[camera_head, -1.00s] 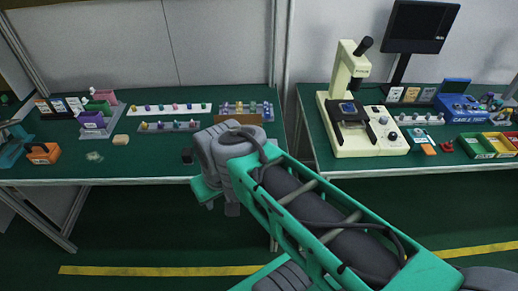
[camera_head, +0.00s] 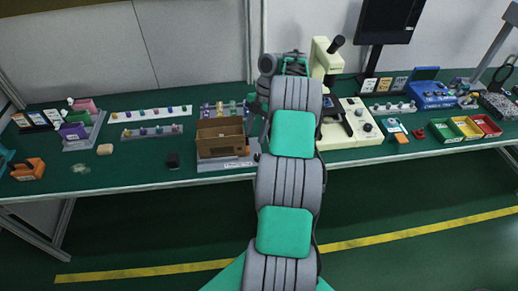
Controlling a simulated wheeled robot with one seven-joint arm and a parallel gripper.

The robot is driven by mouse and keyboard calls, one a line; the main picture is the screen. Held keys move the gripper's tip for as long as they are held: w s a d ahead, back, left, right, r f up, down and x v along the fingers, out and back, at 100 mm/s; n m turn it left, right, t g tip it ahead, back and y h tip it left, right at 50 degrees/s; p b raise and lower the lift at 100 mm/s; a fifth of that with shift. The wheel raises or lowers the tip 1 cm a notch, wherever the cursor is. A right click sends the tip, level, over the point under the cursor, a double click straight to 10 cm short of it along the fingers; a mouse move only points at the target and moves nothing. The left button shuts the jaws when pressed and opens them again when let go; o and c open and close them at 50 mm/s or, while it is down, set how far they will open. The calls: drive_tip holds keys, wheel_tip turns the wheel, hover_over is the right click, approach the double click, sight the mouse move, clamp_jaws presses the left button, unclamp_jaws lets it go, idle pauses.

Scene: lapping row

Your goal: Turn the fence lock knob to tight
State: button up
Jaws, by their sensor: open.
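A brown, box-like block (camera_head: 220,130) stands on a grey base (camera_head: 207,167) with a white label on its front edge. A small dark knob-like part (camera_head: 257,157) shows at the right end of that base, close beside my arm. I cannot tell for sure that it is the fence lock knob, and its setting is too small to read. My gripper (camera_head: 253,104) is at the far end of my raised arm, just right of and above the brown block, apart from the knob-like part. It is open and mostly hidden by my wrist; nothing shows in it.
A cream microscope (camera_head: 365,132) stands right of my arm, partly covered by it, with a black monitor (camera_head: 390,20) behind. Green, yellow and red bins (camera_head: 465,128) sit further right. Free green tabletop lies at left front.

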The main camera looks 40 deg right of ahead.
sight(258, 156)
drive_tip(key=shift+n, duration=0.7)
drive_tip(key=f+b, duration=0.2)
drive_tip(key=f, duration=0.1)
drive_tip(key=s+f+b, duration=0.1)
drive_tip(key=f+b, duration=0.2)
drive_tip(key=s+f+b, duration=0.1)
drive_tip(key=f+b, duration=0.1)
drive_tip(key=f, duration=0.1)
drive_tip(key=shift+s+a+f+b, duration=0.15)
drive_tip(key=shift+a+b, duration=0.15)
drive_tip(key=shift+a, duration=0.05)
drive_tip(key=shift+c, duration=0.6)
clamp_jaws()
